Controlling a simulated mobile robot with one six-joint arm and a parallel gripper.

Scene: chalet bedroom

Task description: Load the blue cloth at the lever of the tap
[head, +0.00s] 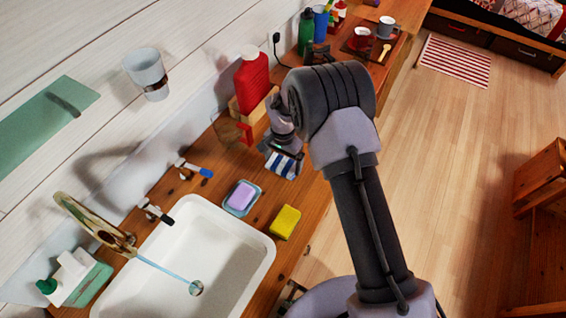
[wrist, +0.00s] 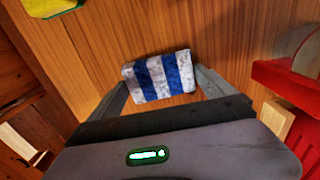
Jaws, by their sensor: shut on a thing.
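My gripper (wrist: 161,88) is shut on a blue-and-white striped cloth (wrist: 160,77), which sits folded between the two fingers. In the head view the cloth (head: 286,166) hangs at the end of my gripper (head: 281,153), over the wooden counter to the right of the sink. The tap's spout (head: 95,225) is at the sink's back left, with a thin stream of water running into the basin. A blue-ended lever (head: 200,170) and a dark-ended lever (head: 155,211) stand behind the sink, to the left of my gripper and apart from it.
A purple soap (head: 243,194) in its dish and a yellow sponge (head: 285,222) lie between the sink (head: 255,243) and my gripper. A red bottle (head: 251,82) and wooden blocks stand close behind the gripper. A cup (head: 147,72) is mounted on the wall.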

